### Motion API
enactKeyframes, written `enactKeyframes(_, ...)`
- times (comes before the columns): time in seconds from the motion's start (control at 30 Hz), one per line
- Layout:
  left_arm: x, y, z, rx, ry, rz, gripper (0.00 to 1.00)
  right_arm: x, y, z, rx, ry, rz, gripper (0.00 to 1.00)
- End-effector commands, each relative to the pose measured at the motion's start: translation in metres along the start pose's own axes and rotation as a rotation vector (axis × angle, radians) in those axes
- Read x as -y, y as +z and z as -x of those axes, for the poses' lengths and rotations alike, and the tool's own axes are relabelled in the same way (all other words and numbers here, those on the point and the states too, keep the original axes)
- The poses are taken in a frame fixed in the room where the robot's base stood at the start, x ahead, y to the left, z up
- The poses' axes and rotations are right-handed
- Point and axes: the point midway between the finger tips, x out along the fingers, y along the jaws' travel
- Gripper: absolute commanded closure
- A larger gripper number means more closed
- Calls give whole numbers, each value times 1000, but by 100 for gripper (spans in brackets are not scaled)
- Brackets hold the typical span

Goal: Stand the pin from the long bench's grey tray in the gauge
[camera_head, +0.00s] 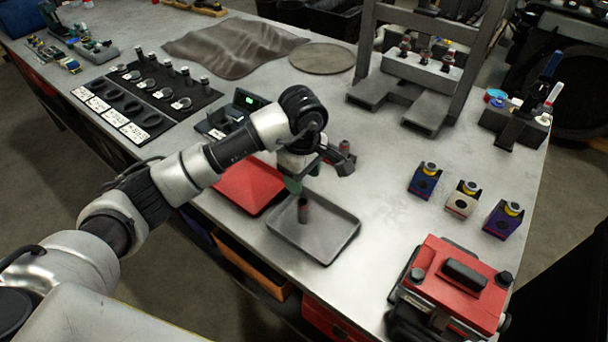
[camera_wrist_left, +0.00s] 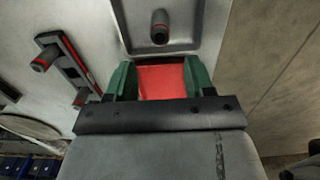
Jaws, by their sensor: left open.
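The grey tray (camera_head: 337,247) lies near the front edge of the long bench. A dark pin with a reddish band (camera_head: 304,211) appears to stand upright in it. In the left wrist view the pin (camera_wrist_left: 160,28) shows beyond the fingers, inside the tray (camera_wrist_left: 205,22). My left gripper (camera_head: 303,177) is above the tray's back-left side, apart from the pin. Its green fingers (camera_wrist_left: 159,82) are open with nothing between them. A dark device with a lit green display (camera_head: 236,110), which looks like the gauge, is behind my left forearm and partly hidden. My right gripper is out of view.
A red mat (camera_head: 245,187) lies left of the tray. A red case (camera_head: 459,280) and several small coloured blocks (camera_head: 424,181) stand right. A press frame (camera_head: 432,68) stands behind. Bench between tray and blocks is clear.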

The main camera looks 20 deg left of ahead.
Motion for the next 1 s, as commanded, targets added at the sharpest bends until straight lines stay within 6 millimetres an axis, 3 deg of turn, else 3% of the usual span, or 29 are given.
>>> enactKeyframes(0.27,0,0,-18,0,-3,0,47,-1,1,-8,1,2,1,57)
enactKeyframes(0.67,1,1,-65,3,-2,1,47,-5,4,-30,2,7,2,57)
enactKeyframes(0.8,0,0,-82,1,0,0,47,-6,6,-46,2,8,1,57)
enactKeyframes(1.0,0,0,-90,1,1,1,47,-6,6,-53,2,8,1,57)
